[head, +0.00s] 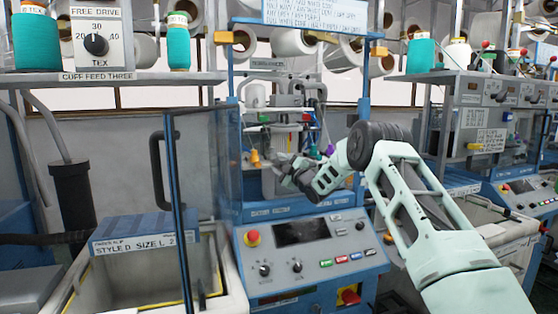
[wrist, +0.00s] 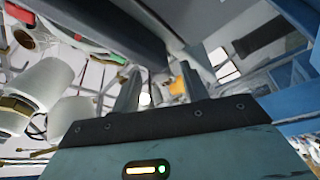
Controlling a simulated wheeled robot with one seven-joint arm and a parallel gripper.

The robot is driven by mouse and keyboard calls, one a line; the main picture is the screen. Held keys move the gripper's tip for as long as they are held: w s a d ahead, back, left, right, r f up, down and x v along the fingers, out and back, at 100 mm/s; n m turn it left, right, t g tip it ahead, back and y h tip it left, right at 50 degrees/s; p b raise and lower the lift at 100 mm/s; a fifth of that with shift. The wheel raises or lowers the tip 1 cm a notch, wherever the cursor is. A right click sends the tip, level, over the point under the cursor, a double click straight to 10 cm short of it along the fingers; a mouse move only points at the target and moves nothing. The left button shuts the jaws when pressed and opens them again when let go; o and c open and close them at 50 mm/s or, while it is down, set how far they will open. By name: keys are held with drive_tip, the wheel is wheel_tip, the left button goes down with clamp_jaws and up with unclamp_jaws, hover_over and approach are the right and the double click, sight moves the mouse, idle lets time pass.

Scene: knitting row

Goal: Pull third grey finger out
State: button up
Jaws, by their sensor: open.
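My gripper (head: 284,167) reaches into the open bay of the blue-framed knitting machine (head: 229,165) in the middle of the head view. In the wrist view my gripper (wrist: 159,84) has its two grey jaws apart, with nothing visibly held. A small orange part (wrist: 173,86) shows between and beyond the jaws. A grey finger cannot be told apart in either view. My wrist and forearm hide part of the bay.
The machine's control panel (head: 310,262) lies below my gripper. A clear door panel (head: 178,180) stands open at left, beside an open bin (head: 150,268). White cones (wrist: 45,82) fill the left of the wrist view. Another machine (head: 480,125) stands at right.

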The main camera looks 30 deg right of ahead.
drive_tip(key=shift+w, duration=0.4)
